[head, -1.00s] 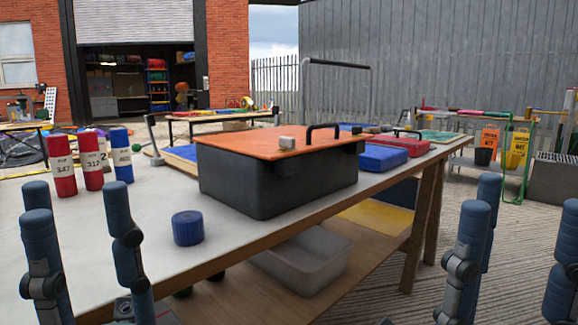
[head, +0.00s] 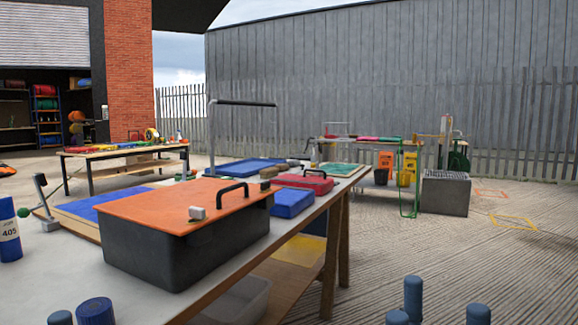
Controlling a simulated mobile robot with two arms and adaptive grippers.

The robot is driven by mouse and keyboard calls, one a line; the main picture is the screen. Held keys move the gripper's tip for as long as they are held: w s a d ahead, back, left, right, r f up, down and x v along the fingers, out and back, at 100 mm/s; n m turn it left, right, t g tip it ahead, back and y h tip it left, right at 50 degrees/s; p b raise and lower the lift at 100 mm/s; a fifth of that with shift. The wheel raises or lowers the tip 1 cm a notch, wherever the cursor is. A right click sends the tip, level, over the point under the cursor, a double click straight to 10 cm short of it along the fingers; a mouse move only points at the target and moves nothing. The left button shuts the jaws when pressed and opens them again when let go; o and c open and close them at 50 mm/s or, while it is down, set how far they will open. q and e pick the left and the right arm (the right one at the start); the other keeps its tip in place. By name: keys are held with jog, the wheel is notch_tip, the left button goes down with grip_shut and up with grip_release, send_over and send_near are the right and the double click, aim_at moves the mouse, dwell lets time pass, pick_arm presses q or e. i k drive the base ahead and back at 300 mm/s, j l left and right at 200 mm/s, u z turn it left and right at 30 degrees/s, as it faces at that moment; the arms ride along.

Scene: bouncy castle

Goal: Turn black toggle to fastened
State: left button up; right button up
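A second dark lever (head: 185,158) stands farther back. I cannot tell which one is the black toggle, or whether it is fastened. My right gripper (head: 440,307) shows only its blue fingertips at the bottom edge; they are spread apart and empty, clear of the table.
A black box (head: 150,260) with an orange lid stands on the white table (head: 225,285). Blue and red cases (head: 293,203) lie behind the box. Open ground lies to the right.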

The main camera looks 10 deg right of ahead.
aim_at(265, 185)
jog(key=j+z, duration=0.2)
jog(key=i+l+z, duration=0.1)
jog(key=i+l, duration=0.3)
jog(key=l, duration=0.25)
jog(key=i+l+z, duration=0.15)
jog(key=i+l, duration=0.3)
jog(key=l, duration=0.15)
